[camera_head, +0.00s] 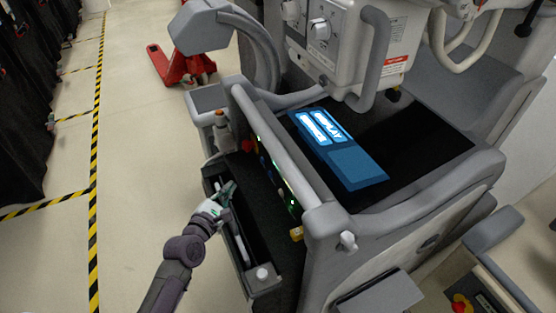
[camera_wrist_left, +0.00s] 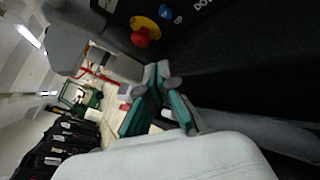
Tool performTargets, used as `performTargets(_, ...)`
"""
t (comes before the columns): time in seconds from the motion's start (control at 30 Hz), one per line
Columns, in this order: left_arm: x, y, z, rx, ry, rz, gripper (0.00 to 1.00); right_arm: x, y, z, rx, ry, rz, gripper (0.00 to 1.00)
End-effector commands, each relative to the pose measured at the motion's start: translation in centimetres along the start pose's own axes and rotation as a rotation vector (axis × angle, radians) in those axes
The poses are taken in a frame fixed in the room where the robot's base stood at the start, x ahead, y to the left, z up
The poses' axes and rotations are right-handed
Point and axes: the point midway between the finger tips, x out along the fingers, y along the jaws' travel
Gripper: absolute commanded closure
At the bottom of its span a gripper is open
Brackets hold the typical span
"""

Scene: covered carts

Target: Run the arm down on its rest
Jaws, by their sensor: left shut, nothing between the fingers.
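A grey mobile machine (camera_head: 395,221) fills the middle and right of the head view. Its white head unit (camera_head: 328,45) with knobs hangs above the dark top; its exact contact with any rest is not clear. A dark control panel (camera_head: 268,165) with small lit buttons runs along the machine's near side. In the left wrist view, a red stop button on a yellow base (camera_wrist_left: 146,31), a blue button (camera_wrist_left: 165,12) and partly cut-off white lettering show. My left gripper (camera_head: 231,188) is shut and empty beside the panel, over the side tray; its green-padded fingers also show in the wrist view (camera_wrist_left: 162,76).
A narrow side tray (camera_head: 262,279) lies under my left gripper. A blue lit display (camera_head: 340,150) is on the machine's top. A red pallet jack (camera_head: 182,66) stands behind. Open floor with yellow-black tape (camera_head: 95,150) lies left. Another cart (camera_head: 505,265) is at lower right.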

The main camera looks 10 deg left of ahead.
Motion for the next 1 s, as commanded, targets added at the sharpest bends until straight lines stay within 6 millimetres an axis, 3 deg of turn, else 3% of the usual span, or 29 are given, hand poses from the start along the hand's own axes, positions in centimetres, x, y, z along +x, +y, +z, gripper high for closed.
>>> performTargets(0.1,-0.1,0.0,-0.1,0.0,0.001,-0.001,1.0,-0.1,0.1,0.6,-0.001,-0.007,0.001,0.51)
performTargets(0.3,0.0,-0.1,-0.1,0.001,0.002,-0.001,1.0,-0.5,-1.3,5.9,-0.004,-0.089,-0.017,0.51)
performTargets(0.4,0.2,-0.2,0.1,0.001,0.001,-0.001,1.0,-0.6,-2.1,6.9,-0.003,-0.103,-0.026,0.51)
performTargets(0.47,0.5,-0.4,0.3,0.0,0.001,-0.001,1.0,-0.6,-2.4,6.6,-0.002,-0.099,-0.03,0.51)
performTargets(0.73,2.9,-2.2,2.0,-0.001,0.001,-0.001,1.0,-0.3,-2.0,2.2,-0.001,-0.03,-0.025,0.51)
performTargets(1.0,5.2,-3.9,3.7,-0.001,0.002,-0.001,1.0,-0.4,-1.5,3.1,-0.001,-0.046,-0.018,0.51)
